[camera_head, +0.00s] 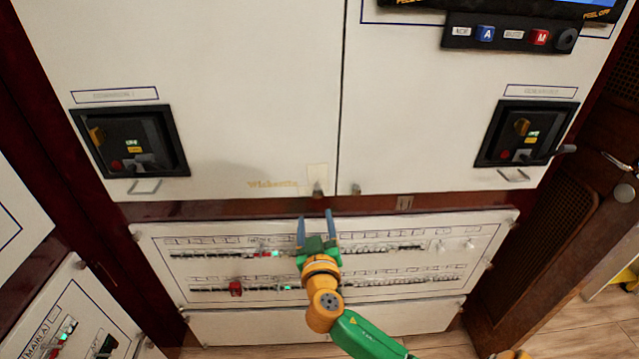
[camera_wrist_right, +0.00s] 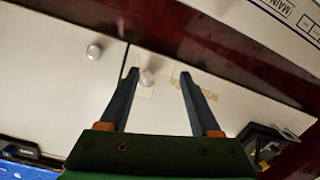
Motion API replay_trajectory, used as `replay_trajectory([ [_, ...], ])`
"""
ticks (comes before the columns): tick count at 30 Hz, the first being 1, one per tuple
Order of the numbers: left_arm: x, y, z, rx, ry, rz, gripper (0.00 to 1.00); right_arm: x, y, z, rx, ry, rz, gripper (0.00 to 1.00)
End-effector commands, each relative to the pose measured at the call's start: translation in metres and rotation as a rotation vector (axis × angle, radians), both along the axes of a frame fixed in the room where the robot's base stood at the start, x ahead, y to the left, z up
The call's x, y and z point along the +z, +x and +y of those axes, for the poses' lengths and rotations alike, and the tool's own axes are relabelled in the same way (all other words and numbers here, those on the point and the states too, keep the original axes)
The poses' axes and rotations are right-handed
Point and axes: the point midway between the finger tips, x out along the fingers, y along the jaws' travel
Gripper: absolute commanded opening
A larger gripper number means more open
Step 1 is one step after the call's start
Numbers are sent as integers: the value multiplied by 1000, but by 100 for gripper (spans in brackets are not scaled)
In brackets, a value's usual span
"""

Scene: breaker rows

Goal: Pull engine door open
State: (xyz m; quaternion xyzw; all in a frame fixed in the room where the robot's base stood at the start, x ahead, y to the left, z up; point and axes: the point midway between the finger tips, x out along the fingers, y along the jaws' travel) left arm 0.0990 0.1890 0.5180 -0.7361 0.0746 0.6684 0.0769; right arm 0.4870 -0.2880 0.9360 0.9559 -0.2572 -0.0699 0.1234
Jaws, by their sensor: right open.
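Two large white cabinet doors meet at a vertical seam: a left door (camera_head: 220,90) with gold lettering and a right door (camera_head: 420,130). I cannot read which one is the engine door. The left door has a small round knob (camera_head: 318,188) at its lower inner corner, and the right door has a matching knob (camera_head: 356,188). My right gripper (camera_head: 315,216) is open and empty, just below the left knob in the head view. In the right wrist view, the left knob (camera_wrist_right: 148,77) appears between the open fingers (camera_wrist_right: 158,73). Contact is not visible. Both doors look shut.
A breaker panel (camera_head: 380,287) with rows of switches lies below the doors, behind my right arm. Black switch boxes (camera_head: 130,142) and (camera_head: 525,134) with handles stick out from the doors.

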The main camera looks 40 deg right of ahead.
Motion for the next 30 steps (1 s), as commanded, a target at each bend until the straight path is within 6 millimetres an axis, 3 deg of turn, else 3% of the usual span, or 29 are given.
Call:
replay_trajectory([
  [1,0,-2,0,0,1,3,50,16,0,-1,-10,3,-49,64],
  [4,3,-6,0,0,1,12,50,28,8,-7,-19,0,-83,64],
  [13,10,-12,1,0,2,23,50,25,51,-33,-18,3,-78,64],
  [24,10,-9,0,-1,1,17,50,23,60,-38,-16,5,-75,64],
  [26,10,-9,0,-1,1,17,50,23,60,-38,-16,5,-75,53],
  [30,10,-8,0,-1,0,15,50,23,60,-38,-16,5,-74,16],
])
